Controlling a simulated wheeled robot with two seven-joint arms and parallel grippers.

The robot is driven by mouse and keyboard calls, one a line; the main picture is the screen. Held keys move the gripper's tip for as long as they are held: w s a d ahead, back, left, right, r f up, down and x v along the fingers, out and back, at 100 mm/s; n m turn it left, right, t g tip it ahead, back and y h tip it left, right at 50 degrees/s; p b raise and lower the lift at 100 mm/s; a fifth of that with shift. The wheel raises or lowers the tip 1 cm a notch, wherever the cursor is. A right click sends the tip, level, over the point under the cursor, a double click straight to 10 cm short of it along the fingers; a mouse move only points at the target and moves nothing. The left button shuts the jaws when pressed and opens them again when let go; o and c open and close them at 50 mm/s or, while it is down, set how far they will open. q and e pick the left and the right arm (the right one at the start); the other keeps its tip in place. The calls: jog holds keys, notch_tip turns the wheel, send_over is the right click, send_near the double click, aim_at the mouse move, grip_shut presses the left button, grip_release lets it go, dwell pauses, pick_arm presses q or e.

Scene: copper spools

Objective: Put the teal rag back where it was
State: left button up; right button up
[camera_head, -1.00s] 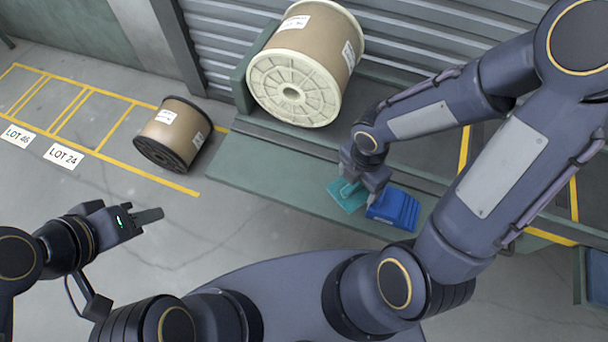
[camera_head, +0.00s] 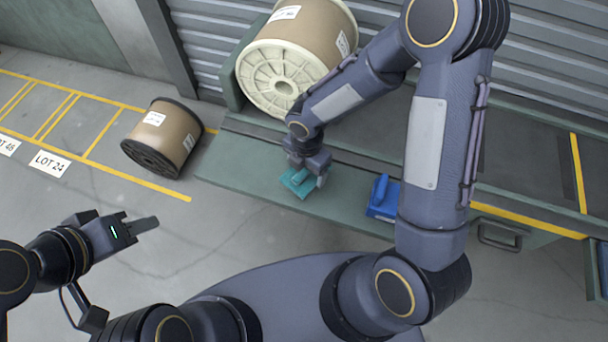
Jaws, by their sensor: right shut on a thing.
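The teal rag (camera_head: 297,185) is at the green bench ledge (camera_head: 235,168), below the large cream spool. My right gripper (camera_head: 306,178) is shut on the rag from above. I cannot tell whether the rag touches the ledge or hangs just over it. My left gripper (camera_head: 146,225) is over the grey floor at the left, away from the rag. Its fingers look like one dark bar, so its opening is unclear.
A blue box-like thing (camera_head: 382,197) sits on the ledge right of the rag, partly behind my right arm. The large cream spool (camera_head: 285,75) stands behind the rag. A smaller brown spool (camera_head: 162,137) stands on the floor at left, near yellow floor lines.

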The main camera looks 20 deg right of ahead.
aim_at(304, 175)
jog(key=shift+w+a+f, duration=0.15)
jog(key=shift+a+f, duration=0.05)
jog(key=shift+f, duration=0.15)
jog(key=shift+w+a+f+b, duration=0.15)
jog(key=shift+f+b, duration=0.4)
jog(key=shift+f, duration=1.05)
jog(key=shift+f, duration=0.2)
jog(key=o, duration=0.9)
